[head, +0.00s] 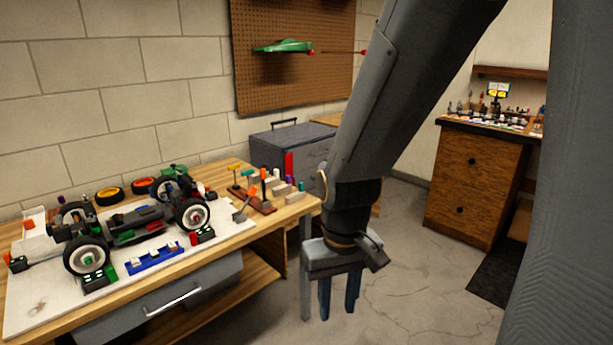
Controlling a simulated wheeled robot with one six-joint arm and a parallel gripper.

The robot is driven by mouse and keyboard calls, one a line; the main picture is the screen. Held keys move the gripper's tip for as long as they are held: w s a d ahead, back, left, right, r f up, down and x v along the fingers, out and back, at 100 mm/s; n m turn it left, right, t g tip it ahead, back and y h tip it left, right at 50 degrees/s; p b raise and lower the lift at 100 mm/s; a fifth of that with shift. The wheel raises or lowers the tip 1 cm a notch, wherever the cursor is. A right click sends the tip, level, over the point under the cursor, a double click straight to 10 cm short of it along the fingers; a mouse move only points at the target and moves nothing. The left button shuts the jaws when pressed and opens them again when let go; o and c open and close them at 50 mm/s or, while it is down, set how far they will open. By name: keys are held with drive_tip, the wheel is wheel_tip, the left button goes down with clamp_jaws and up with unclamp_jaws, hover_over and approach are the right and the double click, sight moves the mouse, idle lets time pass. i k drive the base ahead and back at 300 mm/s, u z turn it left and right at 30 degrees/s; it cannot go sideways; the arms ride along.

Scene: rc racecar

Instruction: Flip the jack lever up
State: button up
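The RC car chassis (138,226) stands on a white board on the workbench at left, its big black-tyred wheels showing. A dark bar (32,259) with an orange bit at its end lies low at the car's left end; it may be the jack lever, but I cannot tell. Another small grey lever-like piece (241,211) sticks up at the board's right edge. The jack itself is not clear, partly hidden under the car.
The workbench (262,236) carries a blue tray (154,260), spare orange-rimmed wheels (109,194) and a wooden tool rack (251,198). A grey toolbox (285,146) stands behind. A wooden cabinet (470,190) stands at right. The floor (405,265) between is clear.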

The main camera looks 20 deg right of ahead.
sight(252, 190)
drive_tip(key=z, duration=0.25)
drive_tip(key=i, duration=1.2)
drive_tip(key=u, duration=0.4)
drive_tip(key=k, duration=0.45)
drive_tip(key=u, duration=0.15)
